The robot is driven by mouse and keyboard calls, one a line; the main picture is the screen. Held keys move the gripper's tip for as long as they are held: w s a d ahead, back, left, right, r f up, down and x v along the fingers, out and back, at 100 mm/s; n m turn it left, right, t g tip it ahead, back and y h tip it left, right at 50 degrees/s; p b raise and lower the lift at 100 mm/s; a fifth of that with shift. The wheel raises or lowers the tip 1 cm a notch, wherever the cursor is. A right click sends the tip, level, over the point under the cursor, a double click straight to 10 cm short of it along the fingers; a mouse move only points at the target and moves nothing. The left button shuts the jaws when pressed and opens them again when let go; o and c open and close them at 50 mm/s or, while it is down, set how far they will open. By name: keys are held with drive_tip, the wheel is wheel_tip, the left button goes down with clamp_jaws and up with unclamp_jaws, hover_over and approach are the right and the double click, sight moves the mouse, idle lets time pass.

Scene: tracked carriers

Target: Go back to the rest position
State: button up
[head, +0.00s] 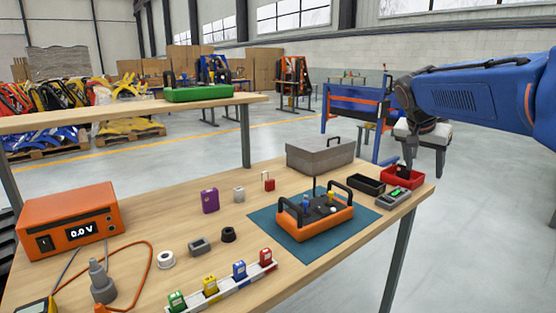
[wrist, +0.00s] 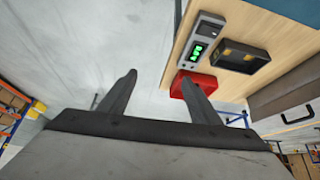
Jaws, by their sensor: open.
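My gripper (wrist: 160,77) is open, with its two dark fingers spread and nothing between them in the wrist view. In the head view my blue arm comes in from the right, and my gripper (head: 406,160) hangs beside the workbench's right end, near the red bin (head: 390,177). The red bin also shows behind the right finger in the wrist view (wrist: 183,86). I cannot tell how far apart they are. An orange carrier (head: 316,222) with black handles stands on a teal mat (head: 262,216) on the workbench (head: 135,215).
A green-lit device (head: 396,195), a black bin (head: 366,184) and a grey case (head: 320,155) stand at the bench's right. A white rack (head: 215,292) holds several coloured blocks. An orange power supply (head: 70,222) is at left. Open floor lies right of the bench.

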drive_tip(key=s+a+f+n+y, duration=0.1)
drive_tip(key=s+a+f+n, duration=0.2)
drive_tip(key=s+f, duration=0.3)
drive_tip(key=s+a+f+n+y, duration=0.2)
drive_tip(key=s+a+f, duration=0.3)
drive_tip(key=s, duration=1.1)
drive_tip(key=s+a+f+n+y, duration=0.1)
drive_tip(key=s+a+f+n, duration=0.3)
drive_tip(key=s+f, duration=0.5)
drive_tip(key=shift+s+a+n+t+y, duration=0.15)
drive_tip(key=shift+s+n+t+y, duration=0.2)
drive_tip(key=shift+s, duration=0.65)
